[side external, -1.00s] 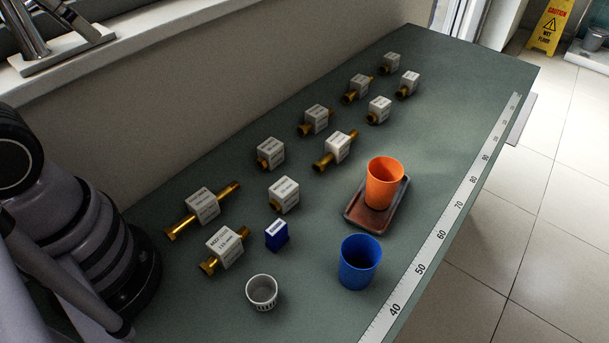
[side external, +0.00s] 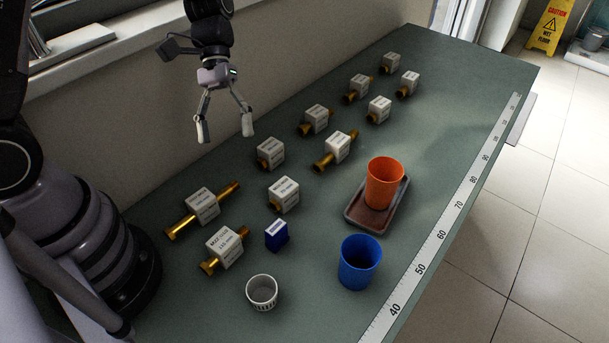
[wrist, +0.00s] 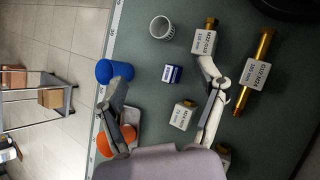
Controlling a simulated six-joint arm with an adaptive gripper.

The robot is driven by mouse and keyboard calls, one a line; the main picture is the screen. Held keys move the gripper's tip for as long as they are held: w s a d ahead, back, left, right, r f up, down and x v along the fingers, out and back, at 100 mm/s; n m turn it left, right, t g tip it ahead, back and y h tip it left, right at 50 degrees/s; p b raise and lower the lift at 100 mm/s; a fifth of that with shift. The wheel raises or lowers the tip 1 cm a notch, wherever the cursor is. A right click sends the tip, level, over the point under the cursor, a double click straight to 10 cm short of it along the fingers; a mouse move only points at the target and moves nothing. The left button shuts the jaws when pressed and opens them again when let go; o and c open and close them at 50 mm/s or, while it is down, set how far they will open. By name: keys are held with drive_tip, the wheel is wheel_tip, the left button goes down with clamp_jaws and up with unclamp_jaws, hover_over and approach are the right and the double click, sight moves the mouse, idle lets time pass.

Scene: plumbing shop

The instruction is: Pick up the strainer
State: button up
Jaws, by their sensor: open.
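The strainer looks to be the small white slotted cup (side external: 262,291) standing upright near the front of the bench in the side view. It also shows at the top of the wrist view (wrist: 161,27). My gripper (side external: 224,134) is open and empty, high above the back left of the bench in the side view, well apart from the cup. In the wrist view its two fingers (wrist: 163,84) spread wide, with a small blue box (wrist: 172,73) visible between them and the cup beyond.
A blue cup (side external: 360,263) stands right of the white cup. An orange cup (side external: 384,182) stands on a brown tray (side external: 358,217). Several brass fittings with white labelled blocks (side external: 224,247) lie in rows. A ruler strip (side external: 441,236) runs along the bench's right edge.

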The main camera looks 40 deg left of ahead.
drive_tip(key=d+f+n+g+h, duration=0.1)
drive_tip(key=f+n, duration=0.1)
drive_tip(key=f, duration=0.3)
drive_tip(key=s+d+f+n+h, duration=0.1)
drive_tip(key=d+f+n+h, duration=0.1)
drive_tip(key=f, duration=0.4)
drive_tip(key=s+d+f+n+g+h, duration=0.1)
drive_tip(key=d+f, duration=0.1)
drive_tip(key=f, duration=0.3)
drive_tip(key=shift+s+f+n+g, duration=0.15)
drive_tip(key=shift+f+n+g, duration=0.15)
drive_tip(key=shift+n, duration=0.1)
approach(264, 304)
drive_tip(key=shift+s+d+f, duration=0.9)
drive_tip(key=shift+d+f, duration=0.15)
drive_tip(key=shift+f, duration=0.05)
drive_tip(key=x, duration=0.6)
drive_tip(key=shift+s+d, duration=0.1)
drive_tip(key=shift+d, duration=0.15)
drive_tip(key=shift+c, duration=0.3)
drive_tip(key=c, duration=0.7)
drive_tip(key=shift+o, duration=0.2)
